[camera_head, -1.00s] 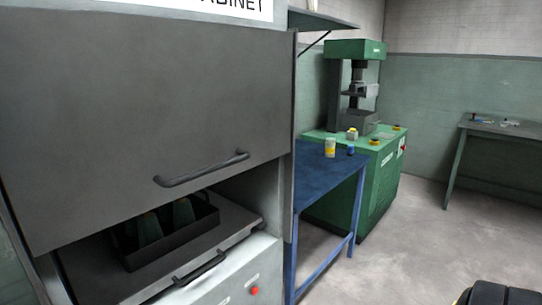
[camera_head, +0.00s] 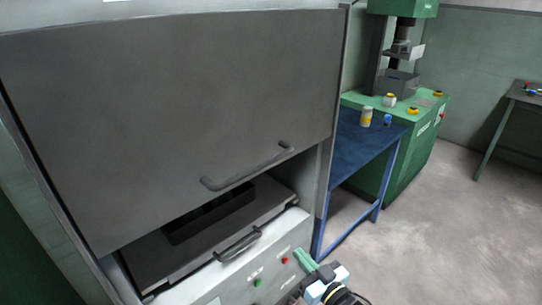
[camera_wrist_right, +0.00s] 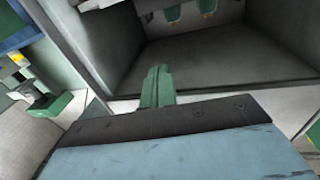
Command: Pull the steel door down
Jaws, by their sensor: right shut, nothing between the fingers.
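The steel door (camera_head: 170,110) is a large dark grey panel on the cabinet front, with a bar handle (camera_head: 246,168) near its lower edge. It is partly down, with an open gap below it. My right gripper (camera_head: 305,259) has green fingers and is low, in front of the cabinet's lower panel, right of and below the door handle, apart from it. In the right wrist view its fingers (camera_wrist_right: 157,86) are together and empty, in front of the dark cabinet interior. My left gripper is out of view.
A black tray (camera_head: 176,236) sits on the shelf in the gap. A second handle (camera_head: 237,246) and push buttons (camera_head: 284,261) are below. A blue table (camera_head: 358,148) and green press (camera_head: 425,115) stand at the right.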

